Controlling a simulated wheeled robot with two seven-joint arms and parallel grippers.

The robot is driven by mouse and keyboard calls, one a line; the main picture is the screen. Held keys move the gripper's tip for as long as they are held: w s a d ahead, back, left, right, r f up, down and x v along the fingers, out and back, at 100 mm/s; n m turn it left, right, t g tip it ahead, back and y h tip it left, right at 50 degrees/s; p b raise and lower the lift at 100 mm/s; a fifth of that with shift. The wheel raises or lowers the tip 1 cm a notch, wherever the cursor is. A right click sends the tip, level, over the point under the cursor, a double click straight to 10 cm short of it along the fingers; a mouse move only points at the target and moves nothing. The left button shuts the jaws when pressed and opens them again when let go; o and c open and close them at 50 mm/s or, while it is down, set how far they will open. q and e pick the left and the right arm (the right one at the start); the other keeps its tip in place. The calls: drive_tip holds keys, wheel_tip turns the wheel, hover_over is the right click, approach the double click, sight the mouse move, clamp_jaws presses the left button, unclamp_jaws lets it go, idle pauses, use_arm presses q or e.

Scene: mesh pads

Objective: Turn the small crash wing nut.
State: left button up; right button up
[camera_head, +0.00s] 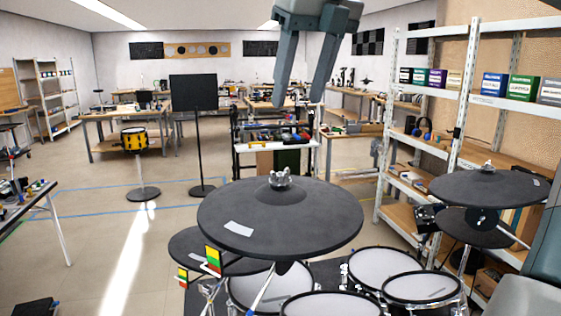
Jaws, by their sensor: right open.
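A dark round cymbal pad (325,222) is nearest, in the middle, with a silver wing nut (280,181) on top at its centre. A second dark cymbal pad (460,189) is at the right, with a wing nut (488,167) at its centre. I cannot tell by label which is the small crash. My right gripper (299,104) hangs from the top edge, fingers pointing down. It is open and empty, and appears above the middle pad's wing nut, apart from it. My left gripper is not in view.
White mesh drum pads (270,287) stand below the middle cymbal. A dark lower pad (187,256) is at its left, near red, yellow and green tags (213,261). A shelf rack (500,104) stands at the right. Air around the middle wing nut is clear.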

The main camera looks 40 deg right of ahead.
sight(280, 169)
drive_tip(key=p+x, duration=0.3)
drive_tip(key=x, duration=1.3)
drive_tip(key=shift+w, duration=0.15)
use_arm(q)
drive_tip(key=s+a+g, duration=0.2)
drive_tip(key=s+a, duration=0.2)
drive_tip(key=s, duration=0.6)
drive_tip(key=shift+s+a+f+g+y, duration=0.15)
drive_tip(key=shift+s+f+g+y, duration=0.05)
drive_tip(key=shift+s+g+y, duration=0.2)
use_arm(e)
drive_tip(key=shift+f, duration=0.1)
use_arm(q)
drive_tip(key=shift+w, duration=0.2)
use_arm(e)
drive_tip(key=c, duration=1.1)
